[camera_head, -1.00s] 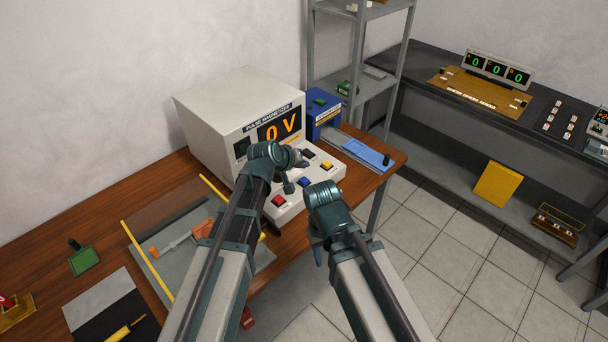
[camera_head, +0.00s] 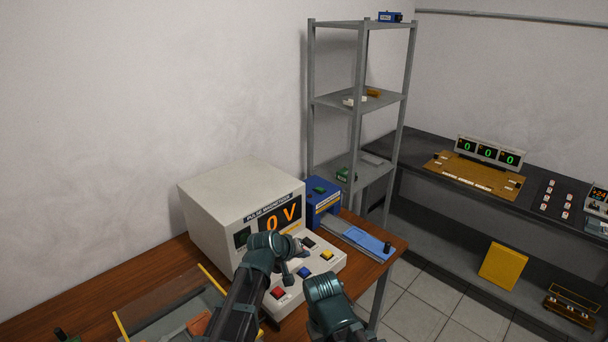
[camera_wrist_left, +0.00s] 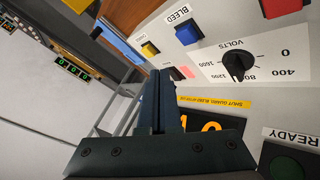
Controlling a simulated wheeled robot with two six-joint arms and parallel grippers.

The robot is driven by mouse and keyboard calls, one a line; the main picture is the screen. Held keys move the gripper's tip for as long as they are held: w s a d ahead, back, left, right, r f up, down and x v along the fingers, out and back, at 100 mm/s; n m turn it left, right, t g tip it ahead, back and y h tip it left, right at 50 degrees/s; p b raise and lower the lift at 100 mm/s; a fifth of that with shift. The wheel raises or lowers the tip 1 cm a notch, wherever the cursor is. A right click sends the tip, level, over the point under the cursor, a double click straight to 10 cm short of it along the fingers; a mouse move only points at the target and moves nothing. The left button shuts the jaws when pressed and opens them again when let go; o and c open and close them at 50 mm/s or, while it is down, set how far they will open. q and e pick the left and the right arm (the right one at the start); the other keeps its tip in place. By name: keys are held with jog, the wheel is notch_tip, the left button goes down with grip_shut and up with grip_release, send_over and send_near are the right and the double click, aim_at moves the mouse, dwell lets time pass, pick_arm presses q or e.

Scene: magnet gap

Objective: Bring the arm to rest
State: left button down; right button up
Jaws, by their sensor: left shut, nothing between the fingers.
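The magnetizer's orange display (camera_head: 281,219) reads 0 V. My right arm (camera_head: 330,300) is in front of the panel at the bottom of the head view; its fingers do not show.
The panel carries a red button (camera_head: 278,293), a blue button (camera_head: 304,272), a yellow button (camera_head: 327,254) and a volts dial (camera_wrist_left: 238,66). A blue device (camera_head: 322,200) stands right of the magnetizer. A grey shelf (camera_head: 333,100) stands behind.

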pick_arm(q)
jog(key=s+a+f+m+g+y, duration=0.2)
jog(key=s, duration=0.6)
jog(key=s+a+f+m+g+y, duration=0.2)
jog(key=s+g, duration=0.1)
jog(key=s, duration=0.6)
jog(key=s+a+f+m+g+y, duration=0.1)
jog(key=s+f+m+g+y, duration=0.1)
jog(key=s, duration=0.7)
jog(key=shift+s+a+g, duration=0.15)
jog(key=shift+a+g, duration=0.25)
